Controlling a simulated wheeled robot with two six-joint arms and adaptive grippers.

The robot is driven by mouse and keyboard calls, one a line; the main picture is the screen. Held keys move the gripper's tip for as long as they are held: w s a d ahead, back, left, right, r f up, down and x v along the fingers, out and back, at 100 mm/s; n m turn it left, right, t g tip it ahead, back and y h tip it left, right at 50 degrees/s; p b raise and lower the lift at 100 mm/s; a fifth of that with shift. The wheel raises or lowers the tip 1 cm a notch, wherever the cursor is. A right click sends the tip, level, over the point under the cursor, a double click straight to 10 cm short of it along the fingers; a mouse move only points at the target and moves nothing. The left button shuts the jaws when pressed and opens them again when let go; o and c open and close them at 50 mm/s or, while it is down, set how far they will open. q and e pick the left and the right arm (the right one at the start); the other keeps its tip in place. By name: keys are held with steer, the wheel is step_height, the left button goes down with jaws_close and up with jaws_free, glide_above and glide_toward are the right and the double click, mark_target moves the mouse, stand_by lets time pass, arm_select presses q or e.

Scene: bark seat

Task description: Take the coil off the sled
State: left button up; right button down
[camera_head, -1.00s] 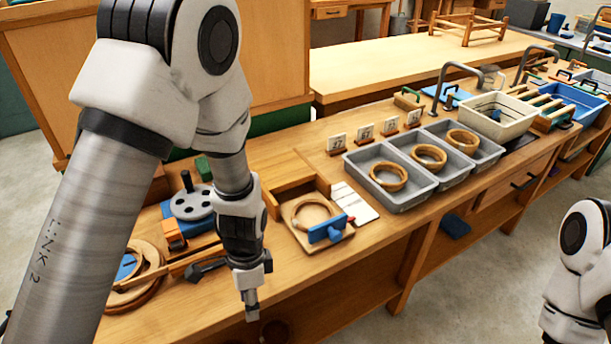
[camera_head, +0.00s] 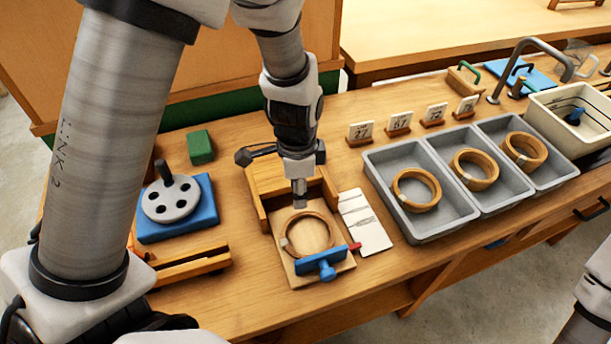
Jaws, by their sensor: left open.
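A thin brown ring-shaped coil (camera_head: 288,246) lies flat on the wooden sled (camera_head: 299,280). The sled has a blue clamp-like piece (camera_head: 321,263) at its front edge and a raised wooden frame behind it. My left gripper (camera_head: 299,200) points down just above the far rim of the coil. It is open, its fingers small and seen edge-on, with nothing in it. Whether it touches the coil I cannot tell. Part of my right arm shows at the lower right edge; its gripper is out of view.
Three grey trays (camera_head: 452,232) to the right each hold a wooden ring, with number cards (camera_head: 398,122) behind them. A white card (camera_head: 364,222) lies right of the sled. A blue base with a grey disc (camera_head: 171,199) and a green block (camera_head: 200,147) are at left.

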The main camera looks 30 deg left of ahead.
mark_target(300, 214)
arm_select(q)
step_height(300, 214, down, 7)
steer(key=shift+b, duration=0.55)
steer(key=shift+w+f, duration=0.25)
steer(key=shift+f, duration=0.35)
arm_select(e)
steer(key=shift+w+f, duration=0.15)
steer(key=shift+f, duration=0.5)
arm_select(q)
steer(key=shift+s, duration=0.1)
steer(key=shift+c, duration=0.4)
jaws_close()
